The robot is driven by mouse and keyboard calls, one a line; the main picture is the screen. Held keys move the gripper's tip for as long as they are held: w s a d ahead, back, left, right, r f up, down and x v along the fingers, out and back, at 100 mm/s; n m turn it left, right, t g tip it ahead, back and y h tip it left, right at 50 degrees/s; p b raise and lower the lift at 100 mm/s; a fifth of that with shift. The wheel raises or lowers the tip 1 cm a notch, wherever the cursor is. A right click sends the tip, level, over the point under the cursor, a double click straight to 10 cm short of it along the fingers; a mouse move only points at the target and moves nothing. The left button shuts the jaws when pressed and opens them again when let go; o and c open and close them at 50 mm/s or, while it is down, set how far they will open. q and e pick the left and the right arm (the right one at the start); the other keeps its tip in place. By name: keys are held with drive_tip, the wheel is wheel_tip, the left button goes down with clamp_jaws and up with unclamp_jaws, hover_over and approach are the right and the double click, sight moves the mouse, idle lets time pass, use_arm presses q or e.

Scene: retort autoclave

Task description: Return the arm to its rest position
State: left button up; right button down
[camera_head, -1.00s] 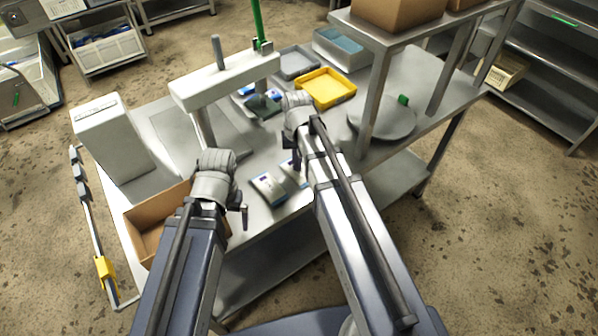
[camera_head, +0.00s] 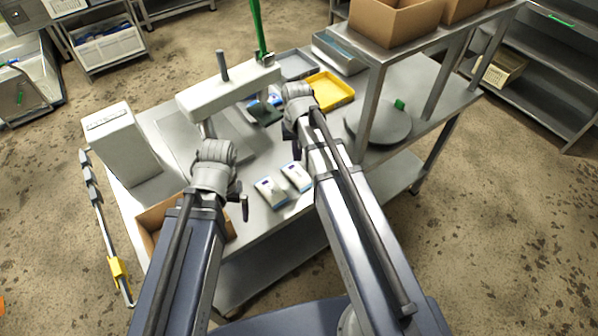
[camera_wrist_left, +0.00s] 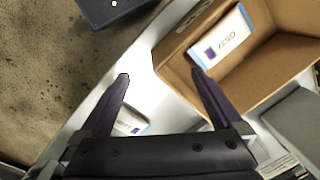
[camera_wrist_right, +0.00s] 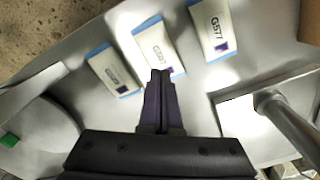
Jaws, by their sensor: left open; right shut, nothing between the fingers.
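My left gripper (camera_wrist_left: 160,85) is open and empty in the left wrist view, its fingers apart over the table edge beside a cardboard box. In the head view, the left arm's wrist (camera_head: 214,172) is above the front left of the steel table. My right gripper (camera_wrist_right: 160,75) is shut and empty in the right wrist view, with its tips in front of a white and blue pouch (camera_wrist_right: 156,42).
The cardboard box (camera_wrist_left: 275,65) holds a labelled pouch (camera_wrist_left: 222,36). Two pouches (camera_head: 271,192) lie between my arms. A press-like white machine (camera_head: 225,92), a yellow tray (camera_head: 331,90), a round plate (camera_head: 378,126) and a raised shelf crowd the table (camera_head: 270,222).

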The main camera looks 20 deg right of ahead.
drive_tip(key=shift+r+p, duration=0.35)
drive_tip(key=shift+r, duration=0.3)
drive_tip(key=s+a+n+h, duration=0.1)
drive_tip(key=s+a+n, duration=0.4)
drive_tip(key=s+a, duration=0.5)
drive_tip(key=s, duration=0.4)
drive_tip(key=shift+s+a+n, duration=0.15)
drive_tip(key=shift+a+n, duration=0.1)
drive_tip(key=shift+n, duration=0.15)
drive_tip(key=shift+r, duration=0.2)
